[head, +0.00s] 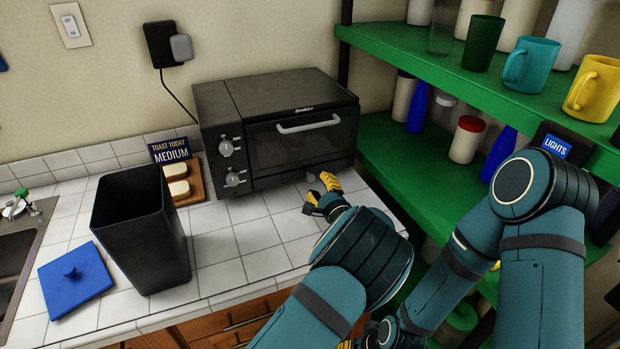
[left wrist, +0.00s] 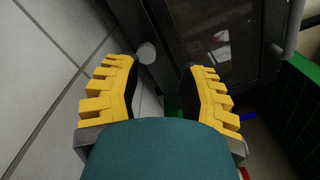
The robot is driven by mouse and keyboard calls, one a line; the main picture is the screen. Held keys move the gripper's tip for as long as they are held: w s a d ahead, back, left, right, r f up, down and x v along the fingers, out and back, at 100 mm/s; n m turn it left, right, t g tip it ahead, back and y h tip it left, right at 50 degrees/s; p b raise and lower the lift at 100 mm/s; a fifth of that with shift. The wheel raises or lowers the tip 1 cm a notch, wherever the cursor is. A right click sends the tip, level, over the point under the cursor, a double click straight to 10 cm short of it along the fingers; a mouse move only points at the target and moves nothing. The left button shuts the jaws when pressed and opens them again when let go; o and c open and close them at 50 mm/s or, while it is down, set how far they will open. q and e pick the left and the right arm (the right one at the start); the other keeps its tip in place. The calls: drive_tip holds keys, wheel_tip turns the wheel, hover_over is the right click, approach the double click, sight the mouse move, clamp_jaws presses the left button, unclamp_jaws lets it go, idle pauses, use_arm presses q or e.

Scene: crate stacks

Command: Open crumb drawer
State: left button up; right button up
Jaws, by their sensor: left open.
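The dark toaster oven (head: 285,130) stands on the tiled counter, its glass door shut under a light handle (head: 308,124). My left gripper (head: 324,192) is open at the oven's lower front right, close to the counter. In the left wrist view its yellow fingers (left wrist: 162,90) are apart with nothing held. A small round grey knob (left wrist: 147,53) shows just beyond the fingertips, nearer the left finger; I cannot tell whether it is on the crumb drawer. The drawer front is not clearly visible. A yellow bit at the bottom edge (head: 345,344) may be my right gripper, mostly hidden.
A black bin (head: 140,235) and its blue lid (head: 75,280) are on the counter at left. A toast board (head: 189,184) stands beside the oven. Green shelves (head: 395,165) with mugs and jars rise close on the right. Counter tiles before the oven are clear.

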sight(312, 179)
use_arm(q)
wheel_tip(312, 179, down, 2)
drive_tip(key=shift+f, duration=0.15)
drive_tip(key=x, duration=0.7)
drive_tip(key=shift+w+a+b, duration=0.1)
drive_tip(key=shift+w+b, duration=0.2)
clamp_jaws()
